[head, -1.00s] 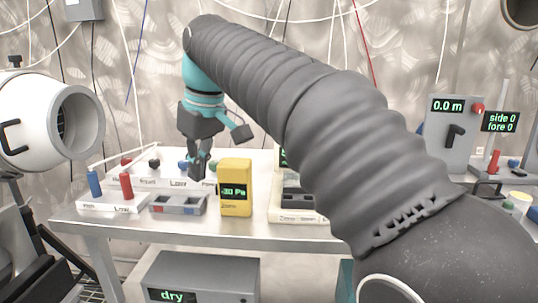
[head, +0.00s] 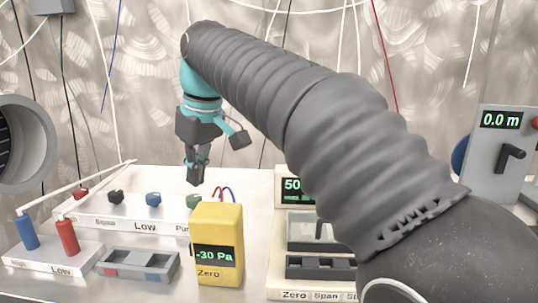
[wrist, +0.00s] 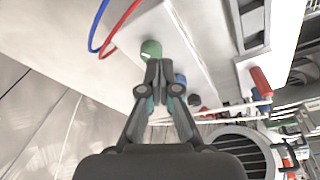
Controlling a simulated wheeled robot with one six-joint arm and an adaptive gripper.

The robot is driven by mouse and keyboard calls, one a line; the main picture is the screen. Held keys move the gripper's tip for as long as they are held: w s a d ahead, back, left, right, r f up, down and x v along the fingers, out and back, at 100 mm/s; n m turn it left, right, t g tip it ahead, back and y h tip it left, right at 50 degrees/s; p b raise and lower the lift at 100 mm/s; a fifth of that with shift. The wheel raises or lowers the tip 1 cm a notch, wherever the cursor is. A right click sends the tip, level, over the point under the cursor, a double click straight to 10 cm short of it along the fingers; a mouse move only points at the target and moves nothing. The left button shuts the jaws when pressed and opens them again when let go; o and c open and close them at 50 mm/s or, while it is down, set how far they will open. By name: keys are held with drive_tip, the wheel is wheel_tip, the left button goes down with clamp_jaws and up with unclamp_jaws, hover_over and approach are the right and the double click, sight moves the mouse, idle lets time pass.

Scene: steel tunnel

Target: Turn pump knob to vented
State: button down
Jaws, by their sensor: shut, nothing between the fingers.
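A white panel (head: 125,225) on the table carries a row of red, black, blue and green knobs. The green knob (head: 194,202) is at its right end, above a partly hidden label that starts with "Pu". My gripper (head: 195,178) is shut and empty, pointing down just above and behind the green knob in the head view. In the wrist view the green knob (wrist: 150,49) shows just beyond the shut fingertips (wrist: 158,68), and I cannot tell whether they touch. The knob's pointing direction is not clear.
A yellow meter (head: 218,240) reading -30 Pa stands in front of the green knob. Red and blue posts (head: 67,237) stand at left beside a grey tray (head: 138,264). An instrument (head: 293,190) is at right, partly behind my arm. Red and blue wires loop near the green knob.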

sight(199, 198)
drive_tip(key=shift+s+d+b+x, duration=0.15)
drive_tip(key=shift+b+x, duration=0.55)
drive_tip(key=shift+x, duration=0.2)
drive_tip(key=shift+s+d+b+x, duration=0.1)
drive_tip(key=shift+d+b+x, duration=0.1)
drive_tip(key=shift+b+x, duration=0.65)
drive_tip(key=shift+s+d+b+x, duration=0.15)
drive_tip(key=shift+b+x, duration=0.45)
drive_tip(key=shift+x, duration=0.35)
drive_tip(key=shift+f, duration=0.2)
drive_tip(key=shift+w+d+r+p, duration=0.1)
drive_tip(key=shift+w+p, duration=0.05)
drive_tip(key=shift+p, duration=0.25)
drive_tip(key=shift+w+d+p, duration=0.4)
drive_tip(key=shift+w+p, duration=0.05)
drive_tip(key=shift+p, duration=0.5)
drive_tip(key=shift+w+d+p, duration=0.2)
drive_tip(key=shift+w+p, duration=0.3)
drive_tip(key=shift+p, duration=0.4)
drive_tip(key=shift+d, duration=0.1)
drive_tip(key=shift+d, duration=0.25)
drive_tip(key=v, duration=0.4)
drive_tip(key=a+v, duration=0.1)
drive_tip(key=shift+w+d+r+p, duration=0.1)
drive_tip(key=shift+w+r+p, duration=0.1)
drive_tip(key=shift+r+p, duration=0.3)
